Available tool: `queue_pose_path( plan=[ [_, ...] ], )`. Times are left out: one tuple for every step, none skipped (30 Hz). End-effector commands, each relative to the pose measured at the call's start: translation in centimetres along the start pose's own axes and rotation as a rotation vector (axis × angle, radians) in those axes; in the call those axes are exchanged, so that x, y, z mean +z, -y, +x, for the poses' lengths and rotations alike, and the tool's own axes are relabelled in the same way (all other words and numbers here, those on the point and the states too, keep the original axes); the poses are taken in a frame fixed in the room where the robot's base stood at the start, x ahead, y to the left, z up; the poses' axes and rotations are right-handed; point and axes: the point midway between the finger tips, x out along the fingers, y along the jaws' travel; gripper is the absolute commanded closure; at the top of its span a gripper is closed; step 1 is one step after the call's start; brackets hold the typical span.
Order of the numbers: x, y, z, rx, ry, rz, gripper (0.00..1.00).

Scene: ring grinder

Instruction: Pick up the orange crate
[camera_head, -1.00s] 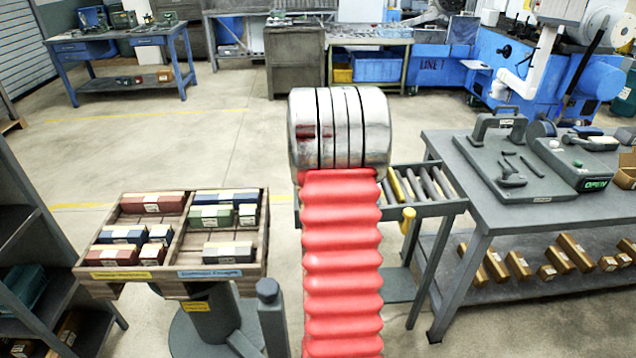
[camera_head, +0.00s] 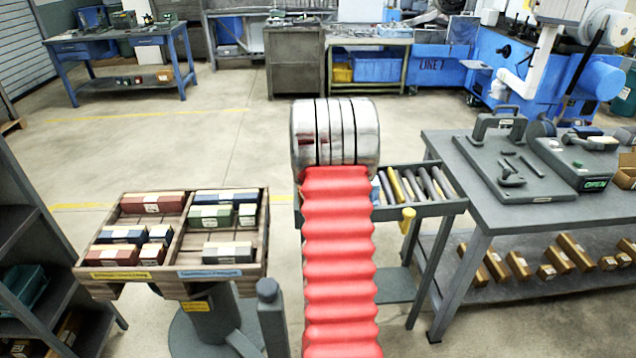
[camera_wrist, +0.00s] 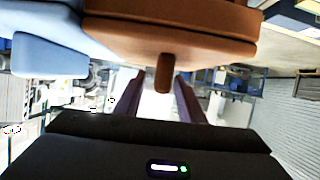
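I cannot make out a clear orange crate in either view. In the head view, a small yellow bin (camera_head: 342,75) sits under a far bench, beside a blue crate (camera_head: 377,67). In the wrist view my gripper (camera_wrist: 155,78) shows two dark fingers standing apart with a bright gap between them. Nothing is seen clasped there. A large brown-orange rounded part (camera_wrist: 195,22) with a short peg fills the top of the wrist view; I cannot tell what it is. My arm hides the middle of the head view, and my gripper is not seen there.
A wooden tray of colored blocks (camera_head: 262,240) stands at left, near a dark shelf (camera_head: 25,225). A roller stand (camera_head: 440,207) and a grey table (camera_head: 510,212) with tools stand at right. Open floor (camera_head: 210,145) lies at mid left.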

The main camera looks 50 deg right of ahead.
Motion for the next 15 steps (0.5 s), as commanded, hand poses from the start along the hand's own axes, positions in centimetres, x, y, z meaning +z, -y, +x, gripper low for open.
queue_pose_path(
  plan=[
    [0.00,0.00,-0.01,0.000,0.000,0.000,0.64],
    [0.00,0.00,-0.02,0.000,0.000,0.000,0.64],
    [0.00,0.01,-0.02,0.000,0.000,0.000,0.64],
    [-0.01,0.01,-0.02,0.000,0.000,0.000,0.64],
    [-0.01,0.01,-0.03,0.000,0.000,0.000,0.64],
    [-0.01,0.01,-0.03,0.000,0.000,0.000,0.64],
    [-0.01,0.01,-0.03,0.000,0.000,0.000,0.64],
    [-0.01,0.01,-0.03,0.000,0.000,0.000,0.64],
    [-0.01,0.01,-0.03,0.000,0.000,0.000,0.64],
    [-0.01,0.01,-0.04,0.000,0.000,0.000,0.64],
    [-0.01,0.01,-0.04,0.000,0.000,0.000,0.64],
    [-0.01,0.01,-0.04,0.000,0.000,0.000,0.66],
    [-0.01,0.01,-0.04,0.000,0.000,0.000,0.68],
    [-0.01,0.01,-0.04,0.000,0.000,0.000,0.70],
    [-0.01,0.01,-0.04,0.000,0.000,0.000,0.73]
  ],
)
